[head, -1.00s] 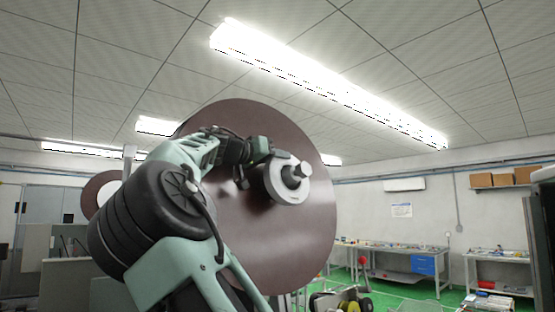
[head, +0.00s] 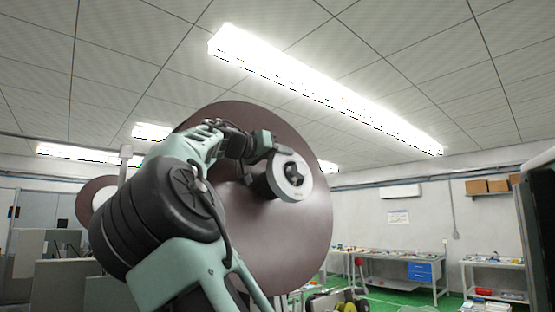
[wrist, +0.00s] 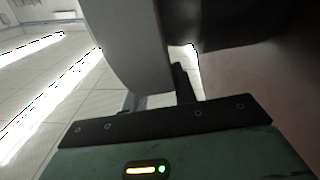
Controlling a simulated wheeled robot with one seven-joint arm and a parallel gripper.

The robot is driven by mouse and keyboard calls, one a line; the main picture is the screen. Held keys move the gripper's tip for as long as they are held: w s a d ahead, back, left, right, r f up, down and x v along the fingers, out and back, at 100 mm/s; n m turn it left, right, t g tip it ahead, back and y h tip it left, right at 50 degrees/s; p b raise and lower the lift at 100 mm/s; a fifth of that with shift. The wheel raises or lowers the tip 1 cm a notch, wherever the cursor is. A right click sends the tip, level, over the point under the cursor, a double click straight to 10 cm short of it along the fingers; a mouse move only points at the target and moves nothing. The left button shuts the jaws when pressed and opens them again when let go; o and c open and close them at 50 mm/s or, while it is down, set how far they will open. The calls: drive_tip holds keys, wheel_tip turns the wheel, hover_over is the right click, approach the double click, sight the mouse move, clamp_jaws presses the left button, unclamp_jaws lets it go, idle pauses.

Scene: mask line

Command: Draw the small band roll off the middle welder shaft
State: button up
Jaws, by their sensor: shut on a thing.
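The small band roll (head: 300,186) is a pale grey ring in front of the large brown disc in the head view. In the wrist view its wall (wrist: 135,45) rises from between the fingers. My gripper (head: 270,158) is shut on the roll's upper left rim; its dark fingers also show in the wrist view (wrist: 158,98). The middle welder shaft (head: 292,171) shows only as a dark end inside the roll's bore. I cannot tell how much of the shaft is still within the roll.
The large brown disc (head: 240,245) stands close behind the roll and my arm. A smaller brown and white roll (head: 95,200) is at the left. Benches (head: 400,265) line the far right wall. The space to the right of the disc is open.

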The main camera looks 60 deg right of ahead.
drive_tip(key=s+a+r+b, duration=0.2)
drive_tip(key=s+b, duration=0.4)
drive_tip(key=s, duration=0.3)
drive_tip(key=shift+a+r, duration=0.15)
drive_tip(key=shift+a, duration=0.3)
idle(1.3)
drive_tip(key=shift+s, duration=0.1)
drive_tip(key=s+f+b, duration=0.1)
drive_tip(key=b, duration=0.1)
drive_tip(key=s+a+f+b, duration=0.1)
drive_tip(key=s+b, duration=0.1)
drive_tip(key=s+f+b, duration=0.1)
drive_tip(key=b, duration=0.1)
drive_tip(key=shift+s+a+b, duration=0.25)
drive_tip(key=shift+s+b, duration=0.05)
drive_tip(key=shift+b, duration=0.05)
drive_tip(key=shift+r, duration=0.1)
idle(0.8)
